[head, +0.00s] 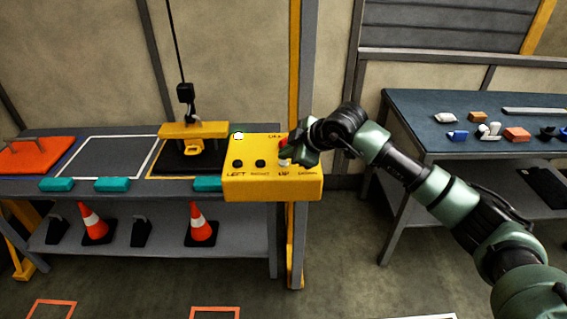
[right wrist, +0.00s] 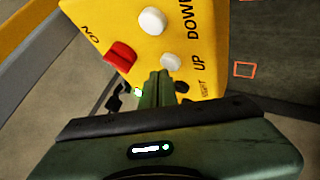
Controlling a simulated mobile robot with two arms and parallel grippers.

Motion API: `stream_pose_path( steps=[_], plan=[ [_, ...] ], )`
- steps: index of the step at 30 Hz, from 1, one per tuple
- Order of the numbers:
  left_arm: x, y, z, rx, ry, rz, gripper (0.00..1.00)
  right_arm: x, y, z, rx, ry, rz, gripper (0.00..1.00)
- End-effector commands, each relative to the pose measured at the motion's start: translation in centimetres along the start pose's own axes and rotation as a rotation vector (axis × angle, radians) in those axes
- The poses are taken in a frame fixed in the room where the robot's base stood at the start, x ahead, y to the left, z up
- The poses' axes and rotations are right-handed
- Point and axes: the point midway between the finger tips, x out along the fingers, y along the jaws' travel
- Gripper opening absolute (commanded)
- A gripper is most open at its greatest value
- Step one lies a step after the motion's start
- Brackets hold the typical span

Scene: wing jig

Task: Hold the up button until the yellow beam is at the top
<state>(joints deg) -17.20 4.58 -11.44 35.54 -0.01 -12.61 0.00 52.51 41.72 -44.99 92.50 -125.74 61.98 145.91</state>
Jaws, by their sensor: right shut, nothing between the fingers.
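The yellow beam (head: 193,130) hangs from a hook on a dark cable, low over a black pad on the back bench. The yellow control box (head: 273,186) has dark buttons at LEFT and RIGHT and white ones at UP and DOWN. My right gripper (head: 290,156) is at the box's right part and partly covers its buttons. In the right wrist view its shut, empty fingers (right wrist: 158,78) point at the white UP button (right wrist: 171,61). Their tips are very close to it; I cannot tell whether they press it. My left gripper is not in view.
A red button (right wrist: 121,52) and the white DOWN button (right wrist: 152,20) are close to the fingers. A yellow post (head: 297,80) stands behind the box. A table (head: 440,110) with small parts stands right.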

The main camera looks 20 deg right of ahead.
Motion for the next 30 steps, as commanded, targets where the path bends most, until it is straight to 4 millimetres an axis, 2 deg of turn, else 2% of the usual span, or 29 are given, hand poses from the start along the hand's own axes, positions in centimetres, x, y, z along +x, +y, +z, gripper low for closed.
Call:
stream_pose_path(
  steps=[30],
  plan=[
    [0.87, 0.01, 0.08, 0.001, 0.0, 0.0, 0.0, 0.69, -0.53, 0.48, 0.0, 0.0, -0.001, 0.0]
  ],
)
